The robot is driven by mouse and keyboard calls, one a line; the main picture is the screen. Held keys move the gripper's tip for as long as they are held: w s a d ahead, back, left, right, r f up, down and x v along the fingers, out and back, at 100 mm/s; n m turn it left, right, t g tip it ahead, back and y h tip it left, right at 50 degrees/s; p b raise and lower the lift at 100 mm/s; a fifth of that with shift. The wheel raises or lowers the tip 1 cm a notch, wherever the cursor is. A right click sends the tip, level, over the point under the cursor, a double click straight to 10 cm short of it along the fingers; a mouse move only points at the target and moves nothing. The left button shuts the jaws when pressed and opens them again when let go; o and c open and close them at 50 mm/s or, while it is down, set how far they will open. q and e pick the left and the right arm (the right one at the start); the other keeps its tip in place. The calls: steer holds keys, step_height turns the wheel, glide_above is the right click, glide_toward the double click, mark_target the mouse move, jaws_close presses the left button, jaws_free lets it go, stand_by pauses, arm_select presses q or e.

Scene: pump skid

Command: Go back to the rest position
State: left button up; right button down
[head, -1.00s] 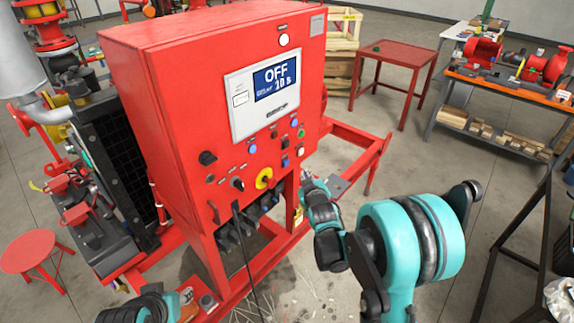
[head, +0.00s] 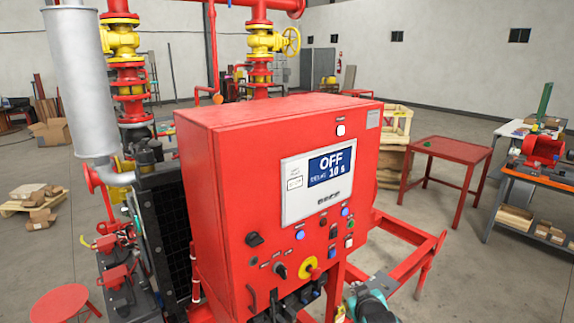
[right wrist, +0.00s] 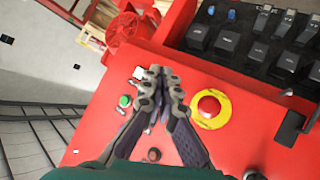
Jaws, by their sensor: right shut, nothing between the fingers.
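My right gripper (head: 352,298) shows at the bottom edge of the head view, low beside the red control cabinet (head: 250,150). It is mostly cut off there. In the right wrist view its fingers (right wrist: 160,76) are together and empty, over the red panel face. I cannot tell whether they touch it. A green button (right wrist: 125,101) lies to their left and a red emergency stop on a yellow ring (right wrist: 209,106) to their right. The emergency stop also shows in the head view (head: 311,270). My left gripper is out of view.
The cabinet display (head: 331,165) reads OFF. Red frame rails (head: 415,255) stick out right of the cabinet. A red table (head: 447,150) and wooden crates (head: 393,135) stand behind, a red stool (head: 60,303) at lower left. Open floor lies at right.

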steer(key=s+a+f+m+g+b, duration=0.1)
steer(key=s+f+b, duration=0.1)
steer(key=s, duration=0.7)
steer(key=s+a+f+m+g+b, duration=0.1)
steer(key=s+f+g+b, duration=0.1)
steer(key=s+f, duration=0.3)
steer(key=s+f+m+g+y+b, duration=0.1)
steer(key=s+f+g+b, duration=0.1)
steer(key=s, duration=1.1)
steer(key=shift+a+f+b, duration=0.4)
steer(key=shift+f+b, duration=0.35)
steer(key=shift+f, duration=0.1)
